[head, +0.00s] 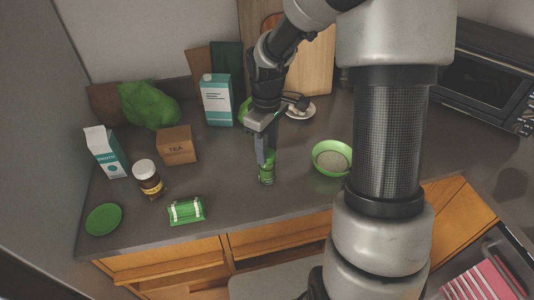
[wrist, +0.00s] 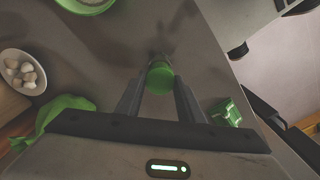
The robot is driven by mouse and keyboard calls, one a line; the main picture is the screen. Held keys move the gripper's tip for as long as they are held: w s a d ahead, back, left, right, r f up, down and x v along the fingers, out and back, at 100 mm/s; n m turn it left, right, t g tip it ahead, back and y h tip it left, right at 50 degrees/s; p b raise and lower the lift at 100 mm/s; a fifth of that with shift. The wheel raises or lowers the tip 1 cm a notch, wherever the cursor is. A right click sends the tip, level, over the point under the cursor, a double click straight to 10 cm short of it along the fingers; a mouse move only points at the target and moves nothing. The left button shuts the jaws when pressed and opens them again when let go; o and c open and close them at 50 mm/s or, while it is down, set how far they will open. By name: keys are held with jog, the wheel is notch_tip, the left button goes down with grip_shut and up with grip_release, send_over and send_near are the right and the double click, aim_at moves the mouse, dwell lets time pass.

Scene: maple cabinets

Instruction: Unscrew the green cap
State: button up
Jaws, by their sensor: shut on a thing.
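A small green jar or bottle (head: 267,176) stands upright on the dark counter near the middle. My gripper (head: 266,157) points down over it, its fingers around the top. In the wrist view the round green cap (wrist: 160,77) sits between the two fingertips, and my gripper (wrist: 159,90) is shut on it. The bottle's body is mostly hidden below the cap in that view. In the head view the fingers hide most of the cap.
A green bowl (head: 332,159) stands close right of the bottle; a green-and-white item (head: 186,211) lies front left. A brown jar (head: 148,179), tea box (head: 177,145), cartons (head: 217,100) and a green lid-like disc (head: 104,219) stand left. The toaster oven (head: 484,75) is back right.

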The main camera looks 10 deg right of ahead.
jog(key=n+p, duration=0.1)
jog(key=n, duration=0.2)
jog(key=shift+s+r+p, duration=0.1)
jog(key=shift+p, duration=0.25)
jog(key=shift+n, duration=0.8)
jog(key=shift+p, duration=0.35)
jog(key=n+p, duration=0.2)
jog(key=n, duration=0.1)
jog(key=shift+r, duration=0.1)
jog(key=shift+n+p, duration=0.4)
jog(key=shift+n, duration=1.1)
